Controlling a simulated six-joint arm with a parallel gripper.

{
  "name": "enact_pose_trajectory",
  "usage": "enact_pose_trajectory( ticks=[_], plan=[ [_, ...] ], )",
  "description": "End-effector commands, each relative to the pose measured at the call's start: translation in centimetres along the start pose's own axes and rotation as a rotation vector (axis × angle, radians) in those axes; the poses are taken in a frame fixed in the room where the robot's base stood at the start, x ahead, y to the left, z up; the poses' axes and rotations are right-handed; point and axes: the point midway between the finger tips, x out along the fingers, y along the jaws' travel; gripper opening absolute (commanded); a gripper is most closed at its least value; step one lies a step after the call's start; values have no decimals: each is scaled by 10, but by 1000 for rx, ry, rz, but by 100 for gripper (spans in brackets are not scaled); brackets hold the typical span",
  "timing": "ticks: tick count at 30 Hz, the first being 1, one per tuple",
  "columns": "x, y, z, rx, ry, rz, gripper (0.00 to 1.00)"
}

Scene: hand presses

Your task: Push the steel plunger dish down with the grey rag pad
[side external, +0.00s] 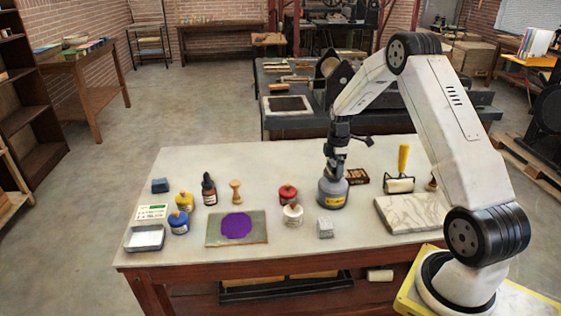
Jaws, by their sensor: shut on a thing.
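A squat grey-blue can (333,193) with a yellow label stands upright on the table, right of centre. The steel plunger dish would be at its top, which is mostly hidden by my gripper. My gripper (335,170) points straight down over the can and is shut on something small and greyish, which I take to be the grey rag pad. The pad is too small and covered to make out clearly. I cannot tell whether it touches the dish.
A small grey block (325,228) and a white-lidded jar (293,215) stand in front. A red jar (288,194) is left of the can. A dark brown box (357,177), a brayer (400,184) and a marble slab (411,212) are to the right. A purple-inked plate (237,226) lies left.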

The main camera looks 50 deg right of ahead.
Motion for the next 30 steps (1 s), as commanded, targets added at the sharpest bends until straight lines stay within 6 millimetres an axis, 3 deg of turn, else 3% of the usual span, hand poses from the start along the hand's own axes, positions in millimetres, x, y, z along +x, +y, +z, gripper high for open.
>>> enact_pose_trajectory(
  ticks=[30],
  plan=[
    [-56,1,0,0,0,4,43]
  ],
)
